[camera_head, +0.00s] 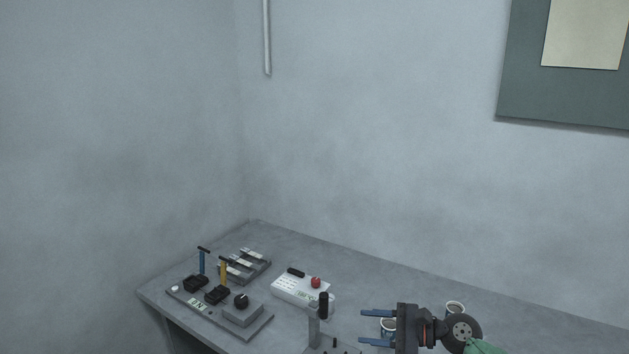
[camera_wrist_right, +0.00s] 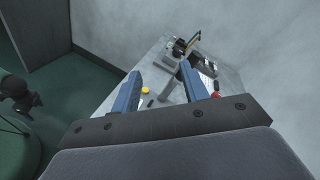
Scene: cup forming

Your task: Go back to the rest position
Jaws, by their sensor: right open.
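My right gripper (camera_head: 362,327) is at the bottom right of the head view, above the table, its two blue fingers pointing left. The fingers are apart with nothing held between them; they also show spread in the right wrist view (camera_wrist_right: 160,72). My left gripper does not show in the head view.
The grey table (camera_head: 365,268) stands against the walls. A black-handled device (camera_head: 323,305) is just left of the gripper. A white box (camera_head: 298,290) with a red button sits behind it. A control panel (camera_head: 262,325) with levers is at the left. The table's back right is clear.

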